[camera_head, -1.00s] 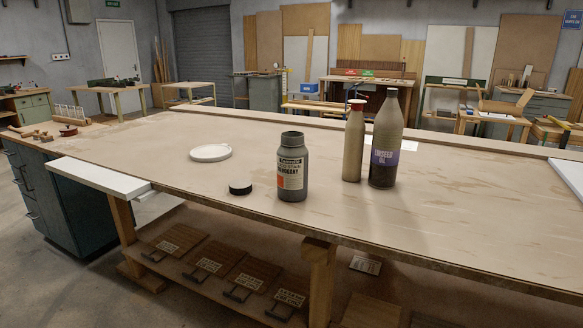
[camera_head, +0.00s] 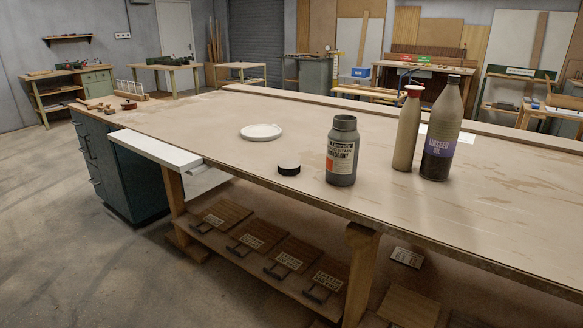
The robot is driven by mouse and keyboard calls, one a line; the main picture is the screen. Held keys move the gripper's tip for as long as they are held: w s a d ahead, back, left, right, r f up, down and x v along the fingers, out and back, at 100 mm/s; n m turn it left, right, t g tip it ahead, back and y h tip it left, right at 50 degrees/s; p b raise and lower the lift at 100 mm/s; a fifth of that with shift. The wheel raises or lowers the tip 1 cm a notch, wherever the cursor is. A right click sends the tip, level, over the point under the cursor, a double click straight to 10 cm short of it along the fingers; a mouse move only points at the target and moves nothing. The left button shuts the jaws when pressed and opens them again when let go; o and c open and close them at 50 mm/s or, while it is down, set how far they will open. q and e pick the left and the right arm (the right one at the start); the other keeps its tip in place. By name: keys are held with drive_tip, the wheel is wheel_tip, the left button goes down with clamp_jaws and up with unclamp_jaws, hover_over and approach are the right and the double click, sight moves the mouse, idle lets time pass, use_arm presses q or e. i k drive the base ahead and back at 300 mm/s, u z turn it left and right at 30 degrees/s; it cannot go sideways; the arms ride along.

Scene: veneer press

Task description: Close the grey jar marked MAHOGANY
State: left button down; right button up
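The grey jar (camera_head: 343,168) stands upright on the workbench, with a white and orange label reading MAHOGANY. Its mouth looks open, with no lid on it. A small round black lid with a pale top (camera_head: 289,167) lies on the bench just left of the jar, apart from it. Neither of my grippers shows in the head view.
A beige bottle with a red cap (camera_head: 407,132) and a LINSEED OIL bottle (camera_head: 440,135) stand close to the jar's right. A white round dish (camera_head: 261,132) lies behind and left of the lid. The workbench (camera_head: 222,119) is clear in front of the jar.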

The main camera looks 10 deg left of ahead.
sight(344, 143)
drive_tip(key=u, duration=0.55)
drive_tip(key=i, duration=1.2)
drive_tip(key=z, duration=0.4)
